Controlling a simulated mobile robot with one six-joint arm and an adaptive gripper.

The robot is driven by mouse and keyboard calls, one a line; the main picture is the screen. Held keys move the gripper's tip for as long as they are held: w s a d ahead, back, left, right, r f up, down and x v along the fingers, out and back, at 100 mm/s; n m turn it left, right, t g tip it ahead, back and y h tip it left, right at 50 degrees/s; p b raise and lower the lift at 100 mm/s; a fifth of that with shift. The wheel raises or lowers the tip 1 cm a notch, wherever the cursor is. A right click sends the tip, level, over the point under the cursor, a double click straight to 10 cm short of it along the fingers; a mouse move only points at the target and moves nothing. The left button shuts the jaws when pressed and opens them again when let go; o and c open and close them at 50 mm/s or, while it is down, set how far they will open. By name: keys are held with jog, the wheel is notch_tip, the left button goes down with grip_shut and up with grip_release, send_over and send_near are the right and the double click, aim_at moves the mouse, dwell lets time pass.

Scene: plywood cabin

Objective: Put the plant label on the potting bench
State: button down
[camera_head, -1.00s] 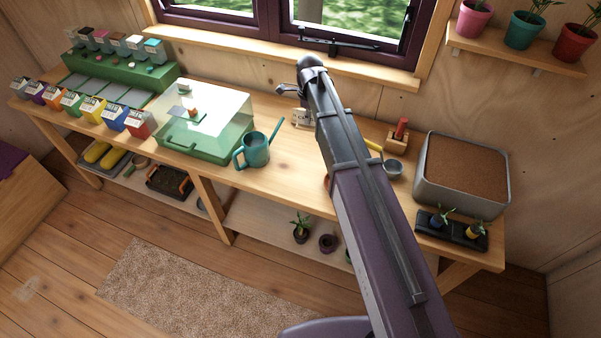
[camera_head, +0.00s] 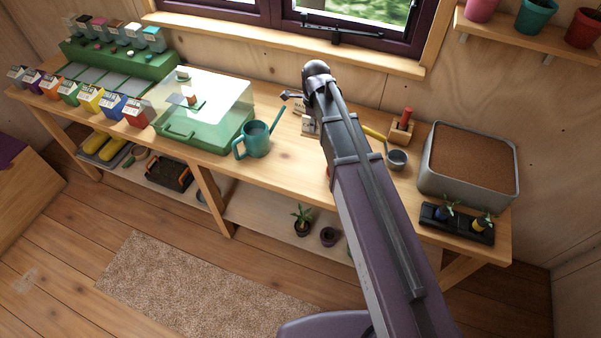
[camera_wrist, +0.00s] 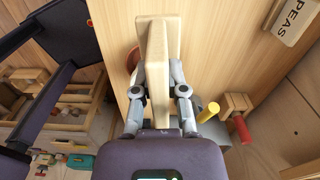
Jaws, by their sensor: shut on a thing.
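My gripper (camera_wrist: 160,95) is shut on a pale wooden plant label (camera_wrist: 158,45), its two fingers on either side of it. The held label also shows in the head view (camera_head: 310,126), just left of my arm, which hides most of the gripper there. It is over the potting bench (camera_head: 284,160); I cannot tell whether it touches the top. A second label, marked PEAS (camera_wrist: 294,20), is nearer the wall in the wrist view.
A teal watering can (camera_head: 257,140) and a green clear-lidded box (camera_head: 212,140) stand left of my arm. A reddish round thing (camera_wrist: 132,60) is beside the held label.

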jog(key=s+d+f+b, duration=0.1)
jog(key=s+f+b, duration=0.3)
jog(key=s, duration=0.4)
jog(key=s+d+f+m+b, duration=0.1)
jog(key=s+f+b, duration=0.3)
jog(key=s, duration=0.5)
jog(key=shift+d+f+b, duration=0.3)
jog(key=shift+f+b, duration=0.1)
jog(key=shift+f, duration=0.55)
jog(key=shift+w, duration=0.15)
jog(key=w+a, duration=0.2)
jog(key=w, duration=0.2)
jog(key=w+a+f+b, duration=0.1)
jog(key=w+a, duration=0.1)
jog(key=w, duration=0.2)
jog(key=w+a, duration=0.2)
jog(key=w, duration=0.3)
jog(key=shift+a+f, duration=0.2)
jog(key=shift+a, duration=0.1)
jog(key=shift+w+a, duration=0.2)
jog(key=shift+w, duration=0.2)
jog(key=shift+w+a+f+b, duration=0.1)
jog(key=shift+w+f+b, duration=0.1)
jog(key=shift+w+b, duration=0.15)
jog(key=shift+s+f+b, duration=0.2)
jog(key=shift+f+b, duration=1.45)
jog(key=shift+f, duration=0.2)
